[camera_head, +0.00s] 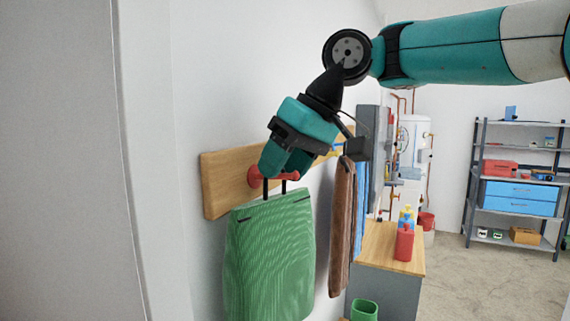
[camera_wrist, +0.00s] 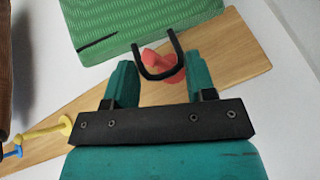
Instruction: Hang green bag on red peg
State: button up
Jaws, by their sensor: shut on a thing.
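The green bag (camera_head: 268,255) hangs upright below my gripper (camera_head: 284,165), with its black handle loop up between the fingers. The wrist view shows the bag (camera_wrist: 135,22) at the top and the handle (camera_wrist: 142,65) between the teal fingers of my gripper (camera_wrist: 162,78). My gripper is shut on the handle. The red peg (camera_head: 256,178) is on the wooden board right behind the handle, partly covered by the fingers. In the wrist view the red peg (camera_wrist: 172,65) shows through the loop; I cannot tell whether the loop is around it.
The wooden board (camera_head: 218,193) is fixed to the white wall. A yellow peg (camera_wrist: 45,130) and a blue peg (camera_wrist: 13,152) are farther along it. A brown item (camera_head: 342,225) hangs beside the green bag. A wooden-topped cabinet (camera_head: 385,255) with a red bottle (camera_head: 403,245) stands beyond.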

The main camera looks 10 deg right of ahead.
jog(key=o, duration=1.5)
jog(key=shift+r, duration=0.1)
jog(key=shift+p+v, duration=5.65)
jog(key=shift+v, duration=3)
